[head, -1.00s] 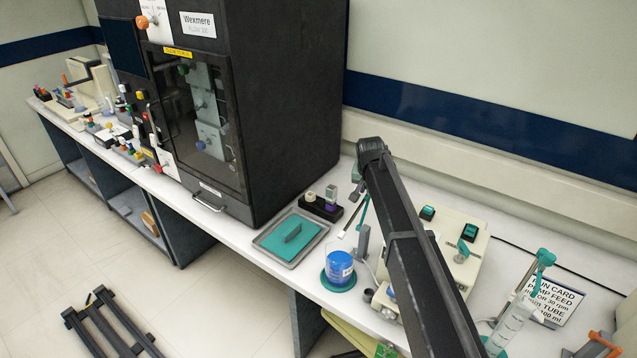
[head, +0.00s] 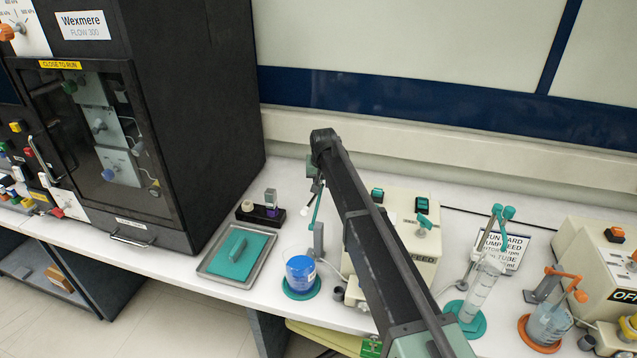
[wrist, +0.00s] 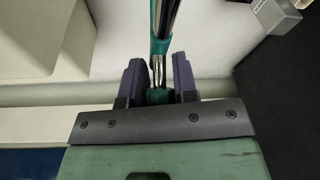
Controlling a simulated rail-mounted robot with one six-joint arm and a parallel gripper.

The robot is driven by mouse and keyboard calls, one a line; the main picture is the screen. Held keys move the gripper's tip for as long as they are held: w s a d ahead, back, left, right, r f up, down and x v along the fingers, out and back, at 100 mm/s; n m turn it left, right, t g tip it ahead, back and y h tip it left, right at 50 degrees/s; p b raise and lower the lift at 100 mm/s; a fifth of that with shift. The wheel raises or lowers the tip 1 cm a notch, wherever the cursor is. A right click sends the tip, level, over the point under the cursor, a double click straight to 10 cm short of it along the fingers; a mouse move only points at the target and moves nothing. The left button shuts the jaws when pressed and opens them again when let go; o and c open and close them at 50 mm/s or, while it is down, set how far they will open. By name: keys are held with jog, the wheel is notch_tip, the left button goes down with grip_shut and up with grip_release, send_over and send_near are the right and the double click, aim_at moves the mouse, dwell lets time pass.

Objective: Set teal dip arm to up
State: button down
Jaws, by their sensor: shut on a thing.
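The teal dip arm (head: 316,208) slants steeply upward from its grey post (head: 318,241) in the head view. A blue-filled beaker (head: 300,273) stands on a teal disc beside the post. In the wrist view my gripper (wrist: 157,70) has its two dark purple fingers on either side of the teal dip arm (wrist: 154,45) and a shiny metal tube, shut on the arm. In the head view my own arm hides most of the gripper and the dip arm's upper end.
A cream pump box (head: 395,205) stands right of the post, partly behind my arm. A grey tray with a teal pad (head: 237,256) lies left of the beaker. A second teal-armed stand with a cylinder (head: 481,290) is at right. A tall black cabinet (head: 215,100) stands at left.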

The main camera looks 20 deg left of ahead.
jog(key=shift+s+d+f, duration=0.1)
jog(key=c, duration=0.9)
grip_release()
jog(key=shift+c, duration=0.2)
jog(key=a+p+v, duration=0.1)
jog(key=p+v, duration=0.9)
jog(key=shift+d+r, duration=0.35)
jog(key=shift+d, duration=0.1)
jog(key=s+d+f+m+g+b, duration=0.1)
jog(key=s+d+f+b, duration=0.1)
jog(key=s+d, duration=1.4)
jog(key=s+d+f+m+g+h+b, duration=0.1)
jog(key=s+d+f+m+b, duration=0.1)
jog(key=s+d, duration=1.4)
jog(key=d+f, duration=0.1)
jog(key=d, duration=0.7)
jog(key=shift+s+f+g+b, duration=0.3)
jog(key=shift+s+f+b, duration=0.1)
